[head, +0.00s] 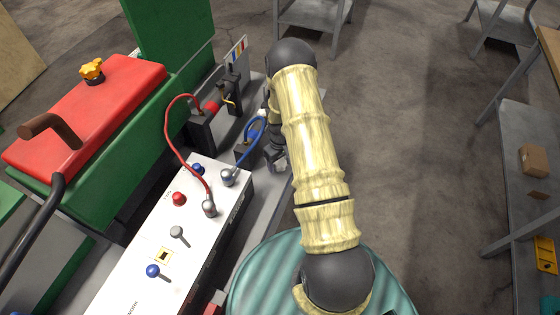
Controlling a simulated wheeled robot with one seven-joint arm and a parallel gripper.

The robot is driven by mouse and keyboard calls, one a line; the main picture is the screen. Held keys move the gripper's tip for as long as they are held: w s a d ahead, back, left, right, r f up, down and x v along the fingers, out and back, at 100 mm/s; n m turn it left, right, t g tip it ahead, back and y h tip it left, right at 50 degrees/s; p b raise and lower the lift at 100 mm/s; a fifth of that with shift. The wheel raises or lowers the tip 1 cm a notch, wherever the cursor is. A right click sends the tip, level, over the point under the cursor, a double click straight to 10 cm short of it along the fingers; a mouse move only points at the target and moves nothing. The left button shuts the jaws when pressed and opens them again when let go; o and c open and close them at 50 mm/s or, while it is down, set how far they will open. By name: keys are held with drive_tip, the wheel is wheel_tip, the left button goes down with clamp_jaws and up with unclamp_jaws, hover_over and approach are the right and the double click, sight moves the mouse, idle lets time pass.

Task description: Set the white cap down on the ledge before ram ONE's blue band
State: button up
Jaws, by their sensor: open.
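My arm reaches away from me, and my gripper (273,158) is at its far end, partly hidden by the arm. Its dark fingers are apart and point down beside the blue-marked ram. That ram's blue band (254,132) shows just left of my gripper, above a dark block. A small white piece (262,112) shows at the far side of the blue band, close to my wrist. It may be the white cap, but it is too small and too covered to be sure. The grey ledge (268,192) runs along the right side of the machine below my gripper.
A white control panel (165,245) with knobs and levers stands nearer me. A red hose (168,125) arches from it to a ram with a red band (212,106). A red-lidded green machine (95,115) fills the left. Open floor lies right, before a shelf (525,150).

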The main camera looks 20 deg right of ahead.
sight(280, 162)
drive_tip(key=shift+r, duration=0.15)
wheel_tip(280, 162, up, 12)
drive_tip(key=b, duration=0.2)
idle(0.4)
drive_tip(key=shift+r, duration=0.1)
drive_tip(key=s+a+r+m+t, duration=0.1)
drive_tip(key=s+a+r, duration=0.4)
drive_tip(key=s+r, duration=0.3)
drive_tip(key=s+a+r+m+t, duration=0.1)
drive_tip(key=s+a+r, duration=0.4)
drive_tip(key=s+r, duration=0.3)
drive_tip(key=shift+s+a+r+m+t, duration=0.3)
drive_tip(key=shift+s+a+r+m, duration=0.1)
drive_tip(key=shift+s, duration=0.75)
